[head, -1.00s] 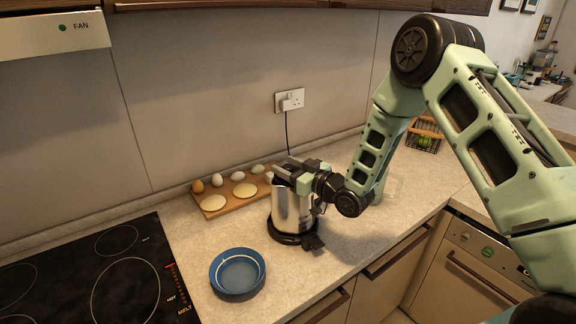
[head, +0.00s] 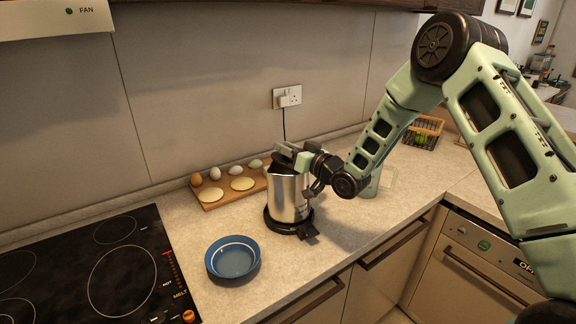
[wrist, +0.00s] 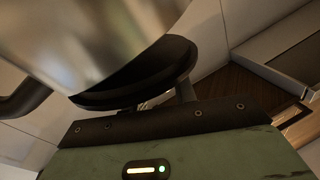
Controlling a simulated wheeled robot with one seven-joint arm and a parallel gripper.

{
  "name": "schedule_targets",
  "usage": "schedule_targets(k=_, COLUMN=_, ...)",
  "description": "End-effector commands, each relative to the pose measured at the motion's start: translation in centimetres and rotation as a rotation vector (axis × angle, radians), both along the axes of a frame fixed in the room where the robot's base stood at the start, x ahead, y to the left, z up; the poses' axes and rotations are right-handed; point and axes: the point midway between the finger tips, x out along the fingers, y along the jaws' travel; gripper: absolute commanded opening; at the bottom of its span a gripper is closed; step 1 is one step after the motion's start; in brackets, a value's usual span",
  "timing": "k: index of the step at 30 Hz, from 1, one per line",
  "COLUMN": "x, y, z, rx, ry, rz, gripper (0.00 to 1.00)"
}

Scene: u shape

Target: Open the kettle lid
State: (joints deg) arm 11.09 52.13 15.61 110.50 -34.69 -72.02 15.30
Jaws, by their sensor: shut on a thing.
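The kettle (head: 287,194) is a steel jug on a black round base (head: 289,223), standing upright on the counter. My gripper (head: 290,152) is at its top and shut on the lid. The jaws and arm hide the lid and most of the handle in the head view, so I cannot tell how far it is raised. In the wrist view the blurred steel body (wrist: 90,35) fills the upper left, with a black round part (wrist: 150,75) beside it. My fingertips are not clear there.
A blue bowl (head: 232,259) sits in front of the kettle, left. A wooden board (head: 215,197) with several eggs is behind. The black hob (head: 90,265) is far left. A plugged-in socket (head: 287,97) is on the wall.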

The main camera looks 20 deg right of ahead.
Motion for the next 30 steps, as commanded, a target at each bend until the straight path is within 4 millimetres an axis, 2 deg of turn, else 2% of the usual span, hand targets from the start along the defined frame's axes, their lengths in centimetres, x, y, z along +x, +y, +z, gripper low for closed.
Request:
schedule_targets(k=3, x=0.8, y=-0.7, z=0.3, rx=0.106, ry=0.027, rz=-0.002, gripper=0.00)
schedule_targets(k=15, x=1.6, y=-3.3, z=2.1, rx=0.470, ry=0.141, rz=-0.002, gripper=0.00)
schedule_targets(k=30, x=2.6, y=-6.6, z=2.9, rx=0.890, ry=0.268, rz=0.000, gripper=0.00)
